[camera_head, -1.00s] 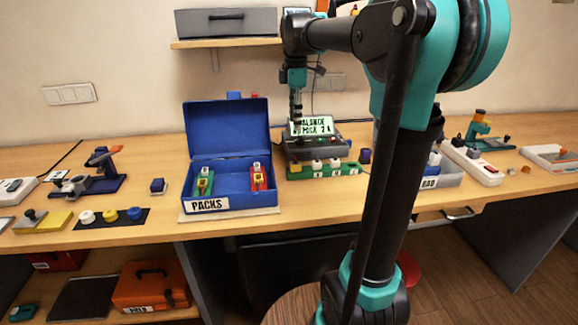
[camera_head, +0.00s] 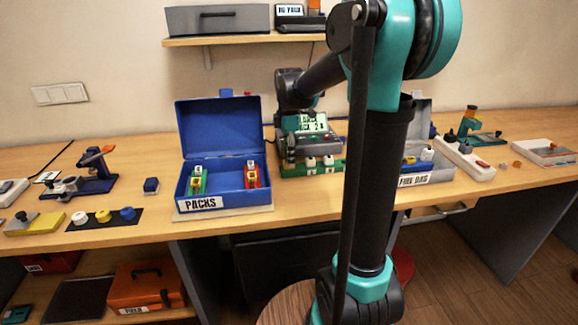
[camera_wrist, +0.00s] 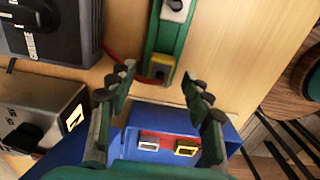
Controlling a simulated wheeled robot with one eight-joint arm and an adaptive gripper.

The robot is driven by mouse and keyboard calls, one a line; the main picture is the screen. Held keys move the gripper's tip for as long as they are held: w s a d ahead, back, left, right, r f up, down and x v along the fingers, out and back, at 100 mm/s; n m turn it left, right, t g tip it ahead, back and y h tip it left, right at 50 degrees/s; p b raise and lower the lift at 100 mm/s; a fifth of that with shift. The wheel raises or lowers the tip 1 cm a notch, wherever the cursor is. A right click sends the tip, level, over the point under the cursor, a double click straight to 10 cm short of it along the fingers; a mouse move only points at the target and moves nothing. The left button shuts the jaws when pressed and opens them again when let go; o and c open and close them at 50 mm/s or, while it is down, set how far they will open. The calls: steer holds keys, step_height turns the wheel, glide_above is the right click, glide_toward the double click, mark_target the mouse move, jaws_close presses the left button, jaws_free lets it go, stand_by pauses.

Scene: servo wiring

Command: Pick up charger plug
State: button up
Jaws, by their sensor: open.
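A yellow plug with a dark round centre (camera_wrist: 160,70) sits at the near end of a green strip (camera_wrist: 168,35) in the wrist view. I take it for the charger plug; a red cable runs up to it from the dark charger (camera_wrist: 75,30). My gripper (camera_wrist: 158,85) is open and empty, its fingers pointing towards the plug from either side in the picture, apart from it. In the head view the charger (camera_head: 312,123) with its lit screen stands behind the green strip (camera_head: 318,170), which bears white plugs. My gripper's fingers cannot be made out clearly there.
The open blue PACKS box (camera_head: 220,182) stands left of the charger with a green and a red pack inside; its blue side (camera_wrist: 225,135) shows low in the wrist view. A grey box (camera_head: 425,176) stands right. Bare wood lies right of the strip in the wrist view.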

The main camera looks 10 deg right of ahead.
steer(key=shift+f, duration=0.65)
steer(key=shift+c, duration=0.6)
jaws_close()
steer(key=shift+r, duration=0.1)
step_height(320, 180, up, 20)
